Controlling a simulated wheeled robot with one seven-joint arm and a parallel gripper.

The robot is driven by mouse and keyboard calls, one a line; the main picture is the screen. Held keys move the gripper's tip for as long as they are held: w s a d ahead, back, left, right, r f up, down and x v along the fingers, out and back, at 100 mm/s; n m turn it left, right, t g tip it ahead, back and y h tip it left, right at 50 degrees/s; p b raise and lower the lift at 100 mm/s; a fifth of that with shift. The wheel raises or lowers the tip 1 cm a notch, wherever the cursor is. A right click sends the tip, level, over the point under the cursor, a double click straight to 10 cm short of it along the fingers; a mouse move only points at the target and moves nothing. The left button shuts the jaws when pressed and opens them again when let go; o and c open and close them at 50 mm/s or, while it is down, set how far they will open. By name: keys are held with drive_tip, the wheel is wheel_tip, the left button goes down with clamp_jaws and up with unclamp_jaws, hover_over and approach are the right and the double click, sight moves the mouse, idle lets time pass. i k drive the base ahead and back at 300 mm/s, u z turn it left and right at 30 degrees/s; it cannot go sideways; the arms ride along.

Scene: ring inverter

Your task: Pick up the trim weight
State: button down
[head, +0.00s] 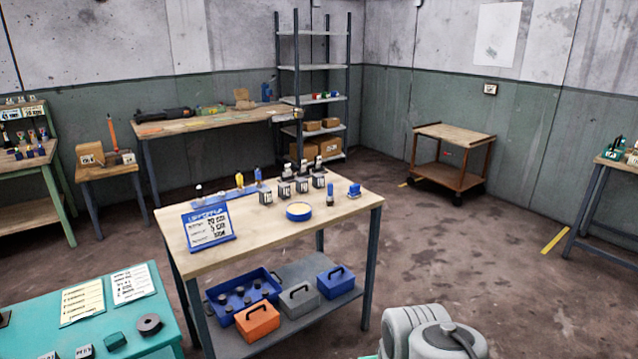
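I cannot tell for sure which object is the trim weight. Several small grey labelled blocks (284,189) stand in a row on the wooden-topped table (262,238) in the middle of the head view. A blue tray (269,283) with several small dark round pieces sits on that table's lower shelf. A dark ring-shaped piece (149,324) and a dark green block (115,341) lie on the teal table at the lower left. My gripper is not in view; only grey rounded parts of my arm show at the bottom edge, right of centre.
A wooden cart (452,160) stands behind.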

sight(318, 179)
drive_tip(key=z, duration=0.5)
drive_tip(key=i, duration=2.15)
drive_tip(key=u, duration=1.3)
drive_tip(key=i, duration=0.8)
drive_tip(key=u, duration=0.8)
